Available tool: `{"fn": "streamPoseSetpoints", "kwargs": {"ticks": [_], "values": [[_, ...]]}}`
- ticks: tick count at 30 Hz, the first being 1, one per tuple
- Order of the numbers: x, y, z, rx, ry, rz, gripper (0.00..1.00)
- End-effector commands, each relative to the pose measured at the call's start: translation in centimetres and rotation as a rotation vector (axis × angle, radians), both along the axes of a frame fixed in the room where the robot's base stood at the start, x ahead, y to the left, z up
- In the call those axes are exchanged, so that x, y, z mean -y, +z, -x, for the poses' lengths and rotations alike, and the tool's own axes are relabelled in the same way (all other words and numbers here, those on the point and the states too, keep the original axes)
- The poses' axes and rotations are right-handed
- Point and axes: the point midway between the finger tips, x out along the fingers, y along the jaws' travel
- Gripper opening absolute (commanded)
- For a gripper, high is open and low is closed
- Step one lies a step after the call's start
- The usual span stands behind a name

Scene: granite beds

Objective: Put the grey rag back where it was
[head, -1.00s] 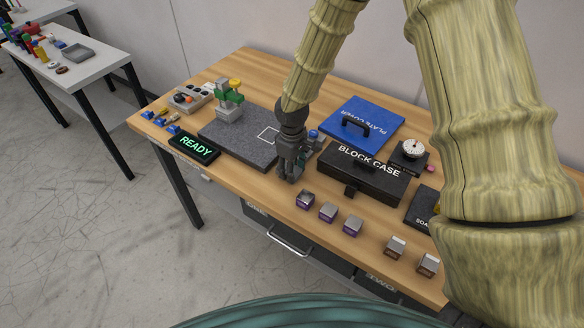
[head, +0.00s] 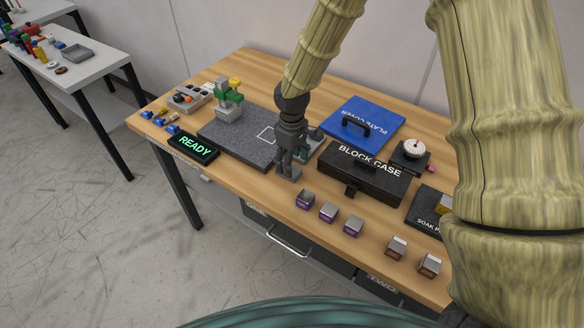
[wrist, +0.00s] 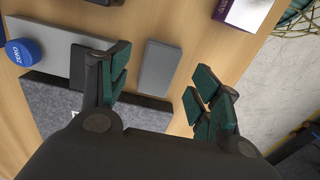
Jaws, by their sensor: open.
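The grey rag (wrist: 160,68) shows in the wrist view as a flat grey rectangle lying on the wooden table. It lies between my spread fingers and is apart from both of them. My gripper (wrist: 162,88) is open with nothing clamped in it. In the head view my gripper (head: 290,170) points down close to the table, by the front right corner of the dark granite plate (head: 240,148). The fingers mostly hide the rag there.
The block case (head: 362,178) stands right of my gripper, the blue plate cover (head: 375,118) behind it. Several small metal blocks (head: 328,212) line the front edge. A READY display (head: 194,148) is at left. A round blue ZERO piece (wrist: 24,52) and light grey slab (wrist: 62,45) lie near my left finger.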

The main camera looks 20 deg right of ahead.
Motion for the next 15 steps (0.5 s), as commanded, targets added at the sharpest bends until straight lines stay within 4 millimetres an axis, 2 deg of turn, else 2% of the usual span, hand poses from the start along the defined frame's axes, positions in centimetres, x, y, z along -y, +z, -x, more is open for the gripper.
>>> {"fn": "streamPoseSetpoints", "kwargs": {"ticks": [15], "values": [[0.0,6.6,-0.1,0.002,0.001,0.0,0.63]]}}
